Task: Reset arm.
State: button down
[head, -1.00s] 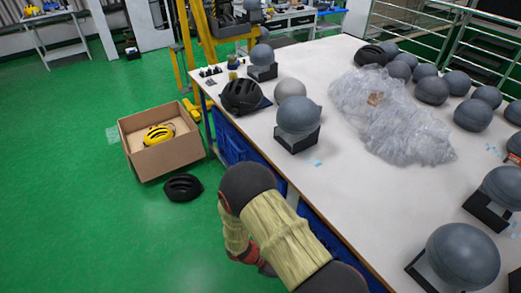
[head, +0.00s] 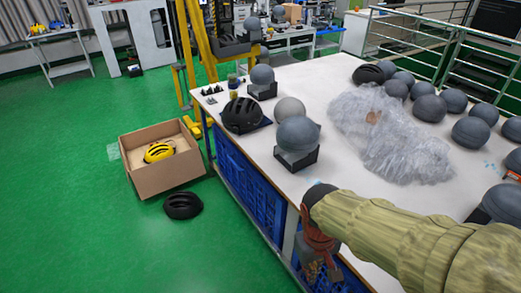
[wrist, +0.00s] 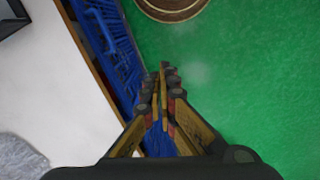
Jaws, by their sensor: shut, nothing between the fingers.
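My gripper (wrist: 161,100) is shut and empty in the wrist view. Its fingers point down along the table's side, over blue crates (wrist: 105,35) and green floor. In the head view my gripper (head: 318,268) hangs low beside the table's near long edge, partly dark against the crates. My arm, in a tan sleeve, reaches in from the right over the table (head: 340,172).
A cardboard box (head: 165,180) with a yellow helmet (head: 158,152) stands on the floor at left. A black helmet (head: 183,205) lies in front of it. Grey head forms, a black helmet (head: 242,115) and crumpled plastic (head: 385,130) are on the table.

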jog(key=s+d+r+m+t, duration=0.1)
jog(key=d+r+t, duration=0.1)
jog(key=r, duration=0.5)
jog(key=s+d+r+m+t, duration=0.2)
jog(key=d+r+t, duration=0.1)
jog(key=r, duration=0.5)
jog(key=shift+d+t+y+p, duration=0.3)
jog(key=shift+d+p, duration=0.1)
jog(key=shift+d, duration=0.05)
